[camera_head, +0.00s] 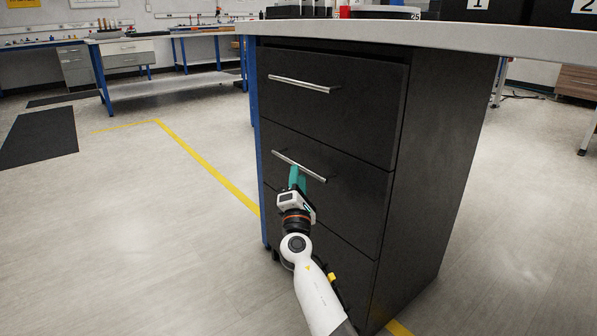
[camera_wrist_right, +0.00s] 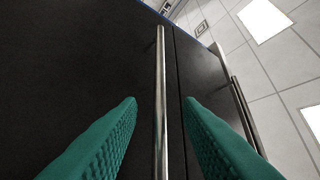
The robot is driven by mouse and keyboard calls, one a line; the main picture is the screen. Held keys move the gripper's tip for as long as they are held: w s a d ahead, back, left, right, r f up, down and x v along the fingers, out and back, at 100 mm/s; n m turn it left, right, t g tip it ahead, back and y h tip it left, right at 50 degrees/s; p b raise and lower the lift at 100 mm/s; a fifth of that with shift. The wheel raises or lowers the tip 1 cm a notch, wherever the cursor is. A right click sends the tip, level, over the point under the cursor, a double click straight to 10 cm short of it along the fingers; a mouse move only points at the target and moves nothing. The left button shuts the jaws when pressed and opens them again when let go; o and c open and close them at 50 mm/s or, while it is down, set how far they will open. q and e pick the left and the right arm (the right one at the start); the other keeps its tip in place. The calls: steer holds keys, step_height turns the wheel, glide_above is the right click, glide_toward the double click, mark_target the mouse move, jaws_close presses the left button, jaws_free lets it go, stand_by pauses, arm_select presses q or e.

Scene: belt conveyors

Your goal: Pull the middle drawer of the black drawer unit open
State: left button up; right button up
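The black drawer unit (camera_head: 435,160) stands under a grey table top, with its front facing me. Its middle drawer (camera_head: 345,195) looks flush with the front and has a silver bar handle (camera_head: 300,166) near its top edge. My right gripper (camera_head: 297,178) has green fingers and is at this handle. In the right wrist view the middle handle (camera_wrist_right: 161,70) runs between the two fingers of the right gripper (camera_wrist_right: 161,102), which are apart, with a gap on each side. My left gripper is not in view.
The top drawer (camera_head: 350,105) has its own bar handle (camera_head: 300,84), also in the right wrist view (camera_wrist_right: 243,112). The lower drawer is partly hidden by my right arm. The table top (camera_head: 450,40) overhangs the unit. The floor to the left is clear, with a yellow line (camera_head: 205,165).

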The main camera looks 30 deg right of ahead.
steer(key=shift+b+x, duration=0.5)
steer(key=shift+x, duration=1.8)
steer(key=shift+c, duration=0.2)
jaws_close()
